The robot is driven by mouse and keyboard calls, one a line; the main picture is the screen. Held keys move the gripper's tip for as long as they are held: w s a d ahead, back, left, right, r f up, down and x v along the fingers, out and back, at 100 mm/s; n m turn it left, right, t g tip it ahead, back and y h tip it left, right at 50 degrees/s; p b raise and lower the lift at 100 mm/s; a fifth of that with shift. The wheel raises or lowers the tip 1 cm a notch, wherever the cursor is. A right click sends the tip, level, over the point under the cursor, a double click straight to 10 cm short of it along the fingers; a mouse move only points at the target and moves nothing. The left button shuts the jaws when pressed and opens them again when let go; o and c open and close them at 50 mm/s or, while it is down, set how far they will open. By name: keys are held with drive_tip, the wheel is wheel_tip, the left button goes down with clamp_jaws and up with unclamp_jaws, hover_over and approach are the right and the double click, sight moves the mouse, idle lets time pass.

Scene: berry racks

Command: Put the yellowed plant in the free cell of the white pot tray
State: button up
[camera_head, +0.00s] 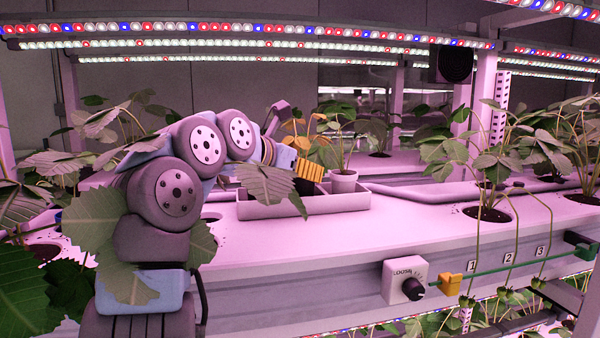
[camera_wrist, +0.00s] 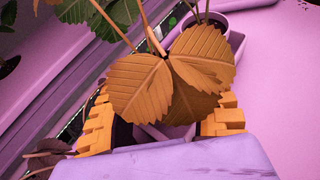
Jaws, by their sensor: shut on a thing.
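The yellowed plant (camera_head: 303,128) has orange-brown leaves and stands over the white pot tray in the head view. In the wrist view its broad leaves (camera_wrist: 142,87) cover the space between my gripper's yellow fingers. My gripper (camera_head: 310,172) is shut on the plant; its fingers also show in the wrist view (camera_wrist: 160,122). The plant's pot is mostly hidden by leaves and fingers. The white pot tray (camera_head: 305,207) lies on the rack top. A white pot with a green plant (camera_head: 344,182) stands at its right end. Leaves and my arm hide the tray's left part.
Green plants grow from holes in the rack at right (camera_head: 486,213) and left. Big leaves (camera_head: 100,225) overlap my arm. A box with a knob marked LOOSE (camera_head: 404,281) and a green rod (camera_head: 520,257) are on the front edge. The rack top right of the tray is clear.

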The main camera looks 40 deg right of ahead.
drive_tip(key=shift+f+b, duration=0.3)
drive_tip(key=shift+b, duration=0.1)
drive_tip(key=o, duration=1.2)
drive_tip(key=shift+r+p, duration=0.65)
drive_tip(key=shift+p, duration=1.05)
